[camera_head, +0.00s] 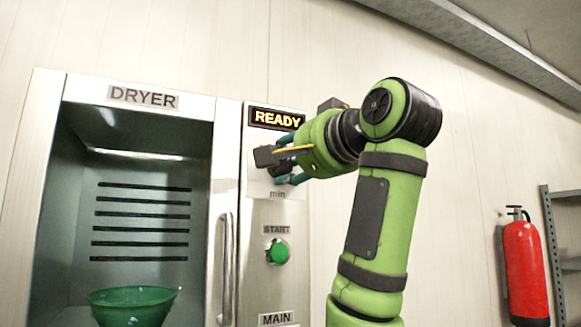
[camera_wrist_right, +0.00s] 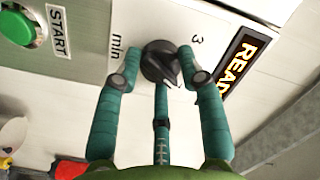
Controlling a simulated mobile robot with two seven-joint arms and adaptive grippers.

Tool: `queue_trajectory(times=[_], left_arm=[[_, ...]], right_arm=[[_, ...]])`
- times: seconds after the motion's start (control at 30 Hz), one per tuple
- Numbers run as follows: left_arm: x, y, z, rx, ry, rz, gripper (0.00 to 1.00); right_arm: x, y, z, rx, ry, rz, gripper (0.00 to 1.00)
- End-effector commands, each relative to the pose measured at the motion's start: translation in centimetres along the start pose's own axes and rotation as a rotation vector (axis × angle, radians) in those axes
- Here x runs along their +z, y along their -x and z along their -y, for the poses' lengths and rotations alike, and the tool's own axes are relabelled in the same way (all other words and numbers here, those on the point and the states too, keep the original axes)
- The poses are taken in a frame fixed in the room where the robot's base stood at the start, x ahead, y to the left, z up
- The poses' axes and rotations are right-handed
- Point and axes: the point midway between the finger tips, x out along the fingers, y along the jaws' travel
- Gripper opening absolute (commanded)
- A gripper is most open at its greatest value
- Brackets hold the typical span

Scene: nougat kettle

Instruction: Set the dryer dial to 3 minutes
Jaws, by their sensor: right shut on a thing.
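The dryer (camera_head: 143,97) stands at the left in the head view. Its control panel carries a lit display (camera_head: 276,118) reading READY. The dark dial (camera_wrist_right: 160,62) shows in the right wrist view between a "3" mark and the word "min". My right gripper (camera_head: 283,168) is at the panel below the display and hides most of the dial in the head view. In the wrist view its teal fingers (camera_wrist_right: 161,68) are shut on the dial. The dial's pointer looks turned toward the lower right of that picture; its exact setting is partly hidden. My left gripper is not in view.
A green START button (camera_head: 278,252) sits below the dial, with a MAIN label (camera_head: 276,318) under it. A vertical handle (camera_head: 227,268) is left of the panel. A green bowl (camera_head: 133,305) stands inside the dryer. A red fire extinguisher (camera_head: 526,270) is far right.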

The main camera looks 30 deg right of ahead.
Motion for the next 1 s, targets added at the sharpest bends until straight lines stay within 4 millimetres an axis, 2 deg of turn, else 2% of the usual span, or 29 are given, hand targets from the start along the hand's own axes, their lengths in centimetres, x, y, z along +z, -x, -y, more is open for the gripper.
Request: queue_trajectory(times=[0.03,0.4,1.0], left_arm=[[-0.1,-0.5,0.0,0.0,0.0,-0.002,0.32],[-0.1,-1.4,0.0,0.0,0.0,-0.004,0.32],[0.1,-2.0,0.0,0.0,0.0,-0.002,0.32]], right_arm=[[0.6,-0.3,-0.4,0.014,0.047,0.019,0.07],[0.6,-0.3,-0.5,0.048,0.397,0.046,0.07],[0.4,-0.5,-0.5,0.098,0.956,0.087,0.07]])
